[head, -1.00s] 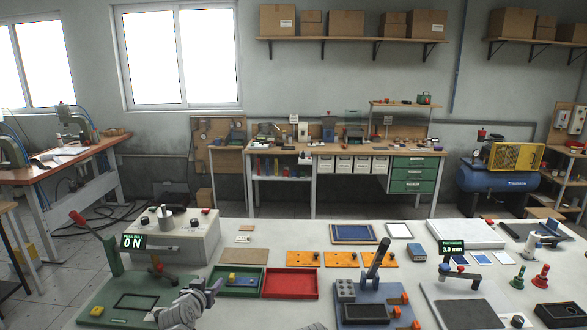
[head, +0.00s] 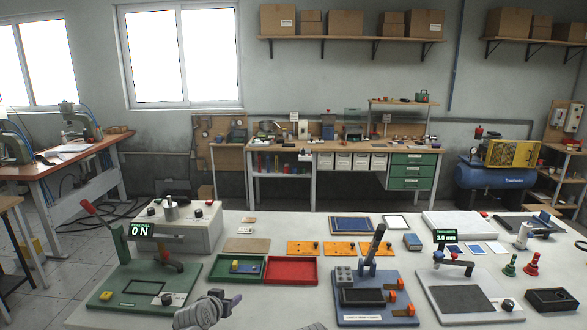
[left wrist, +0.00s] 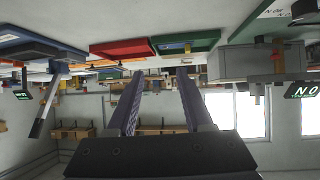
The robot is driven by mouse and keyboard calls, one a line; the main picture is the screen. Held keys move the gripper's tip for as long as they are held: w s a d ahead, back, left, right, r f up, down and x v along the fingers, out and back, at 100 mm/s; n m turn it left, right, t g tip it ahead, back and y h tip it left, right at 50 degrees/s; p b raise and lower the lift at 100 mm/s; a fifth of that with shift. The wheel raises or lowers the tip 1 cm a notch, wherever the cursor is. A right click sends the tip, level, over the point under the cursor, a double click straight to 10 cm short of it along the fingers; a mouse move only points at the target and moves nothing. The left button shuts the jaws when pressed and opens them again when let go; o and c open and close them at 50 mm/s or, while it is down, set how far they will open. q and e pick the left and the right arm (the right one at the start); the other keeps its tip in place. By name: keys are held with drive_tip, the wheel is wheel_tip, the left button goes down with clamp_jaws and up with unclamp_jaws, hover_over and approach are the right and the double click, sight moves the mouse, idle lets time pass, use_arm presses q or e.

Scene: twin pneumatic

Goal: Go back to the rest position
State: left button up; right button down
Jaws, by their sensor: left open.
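My left gripper (head: 228,298) is at the bottom of the head view, in front of the green tray and right of the green press base. In the left wrist view its two dark fingers (left wrist: 158,100) stand apart with nothing between them. That view is upside down and looks out across the table and room. The left gripper appears clear of the table objects. My right gripper does not show clearly; only a small grey part is at the bottom edge.
The green press (head: 190,272) stands left of the gripper. Beyond it are the green tray (head: 222,277) with small pieces and the empty red tray (head: 291,270). A blue lever fixture (head: 375,318) and thickness gauge (head: 425,290) stand right. The white table (head: 270,300) is bare in front of the trays.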

use_arm(q)
drive_tip(key=s+d+f+m+g+b, duration=0.2)
drive_tip(key=s+d+f+g+b, duration=0.3)
drive_tip(key=s+d+f, duration=0.6)
drive_tip(key=s+f+g+y, duration=0.1)
drive_tip(key=s+f+g, duration=0.2)
drive_tip(key=s, duration=0.3)
drive_tip(key=s+d+f+g+y+b, duration=0.1)
drive_tip(key=s+f+g+y, duration=0.1)
drive_tip(key=s, duration=0.4)
drive_tip(key=shift+s+d+f+g+b, duration=0.25)
drive_tip(key=shift+f+g, duration=0.3)
drive_tip(key=shift+g, duration=0.35)
drive_tip(key=shift+w+a, duration=0.1)
